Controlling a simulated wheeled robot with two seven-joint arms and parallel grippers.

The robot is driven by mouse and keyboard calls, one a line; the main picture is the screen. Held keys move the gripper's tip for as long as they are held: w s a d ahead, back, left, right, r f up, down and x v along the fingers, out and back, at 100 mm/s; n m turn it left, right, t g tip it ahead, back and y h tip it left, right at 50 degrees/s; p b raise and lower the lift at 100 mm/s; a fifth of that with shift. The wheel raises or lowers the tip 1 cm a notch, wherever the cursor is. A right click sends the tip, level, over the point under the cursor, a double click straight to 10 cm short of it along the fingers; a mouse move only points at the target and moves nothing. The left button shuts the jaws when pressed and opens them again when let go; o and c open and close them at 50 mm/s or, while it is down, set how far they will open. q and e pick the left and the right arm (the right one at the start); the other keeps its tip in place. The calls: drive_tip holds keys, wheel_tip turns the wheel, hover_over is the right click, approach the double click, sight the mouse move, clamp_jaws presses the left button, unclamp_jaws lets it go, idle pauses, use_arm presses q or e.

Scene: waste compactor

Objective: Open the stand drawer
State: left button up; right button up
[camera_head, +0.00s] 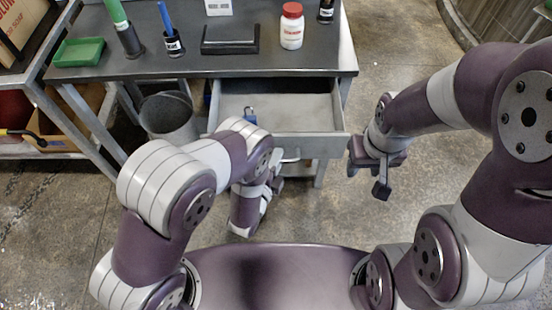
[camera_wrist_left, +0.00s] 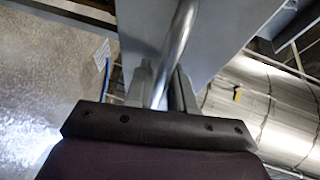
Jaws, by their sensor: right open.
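The stand drawer (camera_head: 275,108) is pulled out from under the grey stand top (camera_head: 270,62), and its inside shows. Its metal handle (camera_head: 291,155) is on the front panel and partly hidden by my left arm. In the left wrist view the handle bar (camera_wrist_left: 183,30) passes between the two fingers of my left gripper (camera_wrist_left: 163,85), which look closed around it. In the head view my left gripper (camera_head: 277,176) is at the drawer front, mostly hidden by its arm. My right gripper (camera_head: 370,172) is open and empty, to the right of the drawer.
On the stand top are a green tray (camera_head: 79,52), two pen cups, a black holder (camera_head: 230,40) and a red-capped white bottle (camera_head: 291,26). Floor at right is clear.

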use_arm(q)
drive_tip(key=shift+s+r, duration=0.15)
drive_tip(key=shift+s, duration=0.1)
drive_tip(key=p+v, duration=0.2)
drive_tip(key=v, duration=0.5)
